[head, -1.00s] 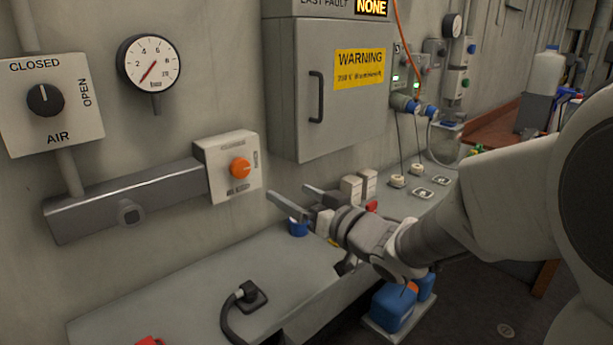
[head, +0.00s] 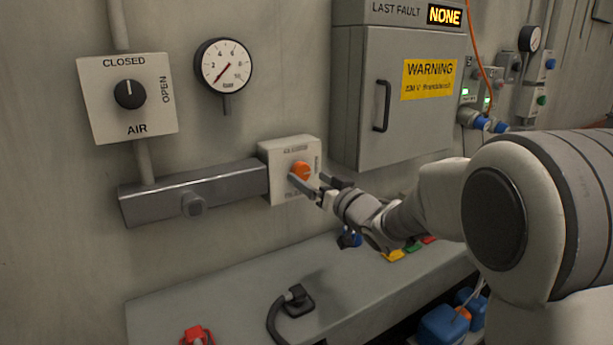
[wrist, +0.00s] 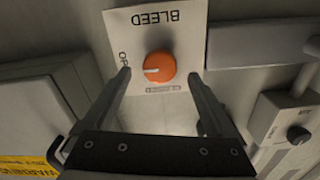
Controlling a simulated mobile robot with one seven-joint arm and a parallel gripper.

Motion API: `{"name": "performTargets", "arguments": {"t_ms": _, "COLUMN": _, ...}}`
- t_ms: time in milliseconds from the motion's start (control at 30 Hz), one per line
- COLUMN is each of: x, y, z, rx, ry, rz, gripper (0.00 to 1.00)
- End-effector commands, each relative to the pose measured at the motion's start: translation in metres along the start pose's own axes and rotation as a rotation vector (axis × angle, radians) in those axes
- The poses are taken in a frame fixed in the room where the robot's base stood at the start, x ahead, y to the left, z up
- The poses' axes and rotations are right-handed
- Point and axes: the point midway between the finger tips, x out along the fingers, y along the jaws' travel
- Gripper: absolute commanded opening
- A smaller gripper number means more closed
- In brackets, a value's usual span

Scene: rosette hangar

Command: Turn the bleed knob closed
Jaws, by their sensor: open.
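The orange bleed knob (head: 301,171) sits on a pale square plate (head: 283,150) on the wall, at the end of a grey box beam. In the wrist view the knob (wrist: 163,63) is upside down with its plate, and its white mark points left, towards the word beside it that looks like OPEN. My gripper (head: 308,181) is at the plate, open. In the wrist view its two fingers (wrist: 160,76) stand left and right of the knob, with gaps on both sides. I cannot tell whether the fingertips reach level with it.
The grey beam (head: 225,184) runs left of the plate. The AIR switch (head: 130,94) and a gauge (head: 224,66) are above left. The grey cabinet (head: 360,90) stands close on the right. A bench (head: 220,285) with a black plug (head: 299,303) lies below.

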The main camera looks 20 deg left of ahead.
Motion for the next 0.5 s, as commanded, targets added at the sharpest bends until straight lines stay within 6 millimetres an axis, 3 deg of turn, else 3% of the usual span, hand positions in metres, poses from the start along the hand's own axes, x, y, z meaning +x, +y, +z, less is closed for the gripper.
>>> {"name": "performTargets", "arguments": {"t_ms": 200, "x": 0.025, "y": 0.000, "z": 0.000, "rx": 0.001, "ry": 0.001, "rz": 0.000, "gripper": 0.91}}
{"name": "performTargets", "arguments": {"t_ms": 500, "x": 0.031, "y": 0.000, "z": 0.000, "rx": 0.001, "ry": 0.000, "rz": 0.001, "gripper": 0.91}}
